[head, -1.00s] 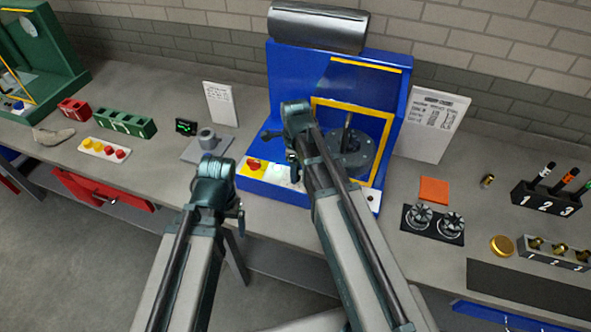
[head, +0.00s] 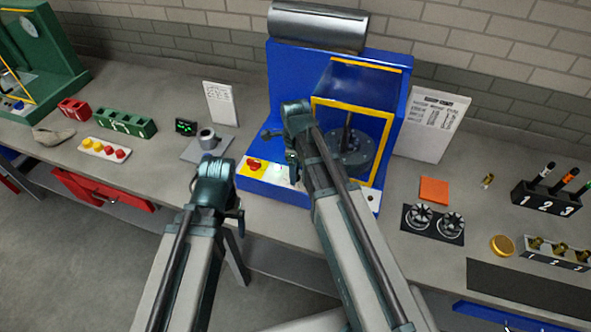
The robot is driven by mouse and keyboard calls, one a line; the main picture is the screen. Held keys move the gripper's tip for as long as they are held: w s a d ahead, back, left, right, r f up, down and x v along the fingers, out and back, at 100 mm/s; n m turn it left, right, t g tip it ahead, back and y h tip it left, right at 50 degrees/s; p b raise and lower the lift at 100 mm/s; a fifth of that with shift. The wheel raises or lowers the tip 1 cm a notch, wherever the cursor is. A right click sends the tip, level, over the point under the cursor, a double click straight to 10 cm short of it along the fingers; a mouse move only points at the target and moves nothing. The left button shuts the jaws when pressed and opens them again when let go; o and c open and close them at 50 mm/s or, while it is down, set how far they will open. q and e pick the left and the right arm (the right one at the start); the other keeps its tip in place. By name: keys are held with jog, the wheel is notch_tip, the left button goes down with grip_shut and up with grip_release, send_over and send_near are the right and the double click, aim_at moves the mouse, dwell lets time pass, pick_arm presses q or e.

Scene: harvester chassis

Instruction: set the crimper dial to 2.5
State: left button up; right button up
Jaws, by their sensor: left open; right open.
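The blue crimper machine (head: 287,80) stands on the bench at the centre back, with a yellow-framed opening (head: 388,150) and a dark round crimping head (head: 352,158) inside. Its front ledge has a red knob on a yellow patch (head: 253,165) and a pale panel beside it. My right gripper (head: 292,172) points down in front of this ledge, over the pale panel, and is open. My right arm hides part of the ledge and opening, and I cannot make out a dial scale or its setting. My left gripper (head: 238,208) is open, low in front of the bench edge, apart from the machine.
A small display (head: 186,127) and a grey stand with a cup (head: 207,139) are left of the machine. A printed sheet (head: 433,120), an orange square (head: 434,190) and two round dies (head: 451,224) are on the right. An open red drawer (head: 85,187) juts out at left.

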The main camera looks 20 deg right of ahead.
jog(key=shift+r, duration=0.1)
notch_tip(320, 180, up, 14)
jog(key=p, duration=1.3)
jog(key=shift+f+p, duration=0.2)
jog(key=shift+p, duration=0.2)
jog(key=s+a+f+n+b, duration=0.5)
jog(key=s+f+n+b, duration=0.2)
jog(key=n, duration=0.6)
jog(key=s+a+f+n+h+b, duration=0.1)
jog(key=s+a+f+n+b, duration=0.4)
jog(key=n, duration=0.9)
notch_tip(320, 180, down, 5)
jog(key=s+b, duration=0.2)
jog(key=b, duration=0.3)
jog(key=shift+s+a+n, duration=0.2)
jog(key=shift+a+n, duration=0.1)
